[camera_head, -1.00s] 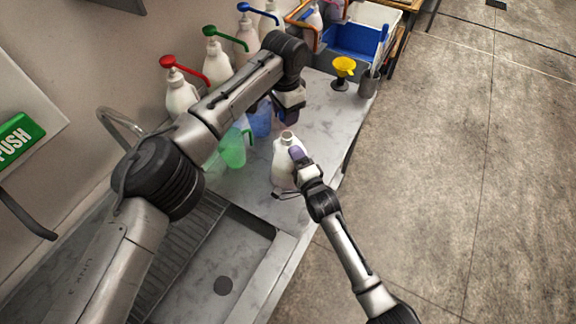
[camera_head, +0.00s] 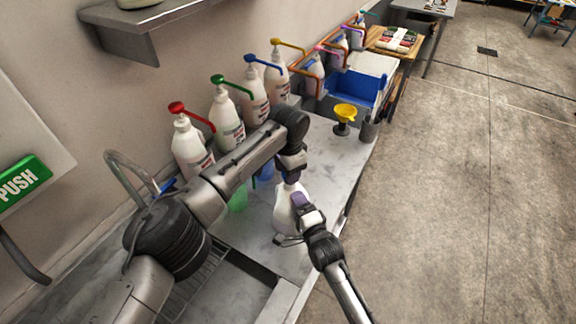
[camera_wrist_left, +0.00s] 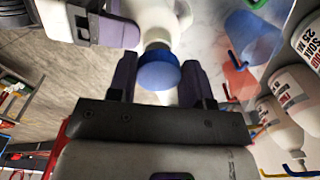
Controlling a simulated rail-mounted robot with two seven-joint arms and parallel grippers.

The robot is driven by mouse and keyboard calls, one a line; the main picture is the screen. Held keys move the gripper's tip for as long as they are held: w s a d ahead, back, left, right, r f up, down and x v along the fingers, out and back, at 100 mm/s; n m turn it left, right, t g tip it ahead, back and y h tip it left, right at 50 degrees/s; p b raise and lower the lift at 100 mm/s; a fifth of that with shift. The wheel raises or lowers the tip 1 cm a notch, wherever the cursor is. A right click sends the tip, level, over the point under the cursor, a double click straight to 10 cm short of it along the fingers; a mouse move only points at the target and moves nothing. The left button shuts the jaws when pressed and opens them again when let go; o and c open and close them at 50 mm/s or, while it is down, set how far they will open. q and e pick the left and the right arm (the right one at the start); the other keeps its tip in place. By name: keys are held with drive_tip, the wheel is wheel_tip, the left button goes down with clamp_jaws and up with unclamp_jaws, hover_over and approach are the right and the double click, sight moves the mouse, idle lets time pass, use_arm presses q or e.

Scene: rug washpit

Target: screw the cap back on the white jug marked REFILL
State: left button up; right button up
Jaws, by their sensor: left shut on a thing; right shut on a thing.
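The white jug (camera_head: 284,215) stands upright on the counter. It also shows in the left wrist view (camera_wrist_left: 158,14), beyond the cap. No REFILL marking is readable on it. My right gripper (camera_head: 301,200) is shut on the jug's upper right side. My left gripper (camera_head: 291,176) is directly above the jug's neck and hides the mouth in the head view. In the left wrist view a blue cap (camera_wrist_left: 158,72) sits between its purple fingers, at the jug's neck. I cannot tell whether the cap is seated on the thread.
Pump bottles, including one with a red head (camera_head: 190,145), line the wall. A green cup (camera_head: 238,200) and a blue cup (camera_head: 265,173) stand beside the jug. A yellow funnel (camera_head: 345,112) and a blue bin (camera_head: 352,88) are farther back. A sink is in front.

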use_arm(q)
drive_tip(key=shift+f, duration=0.3)
idle(0.4)
drive_tip(key=shift+f, duration=0.75)
drive_tip(key=shift+f, duration=0.5)
use_arm(e)
clamp_jaws()
use_arm(q)
drive_tip(key=m, duration=0.6)
drive_tip(key=shift+w+f+m, duration=0.1)
drive_tip(key=shift+w+m, duration=0.1)
drive_tip(key=shift+m, duration=0.1)
drive_tip(key=m, duration=0.5)
drive_tip(key=shift+w+m, duration=0.15)
drive_tip(key=shift+m, duration=0.15)
drive_tip(key=m, duration=0.3)
drive_tip(key=shift+w+d+m, duration=0.1)
drive_tip(key=shift+m, duration=0.3)
drive_tip(key=m, duration=0.3)
drive_tip(key=shift+m, duration=0.4)
drive_tip(key=m, duration=0.6)
drive_tip(key=shift+w+d, duration=0.1)
drive_tip(key=shift+d, duration=0.15)
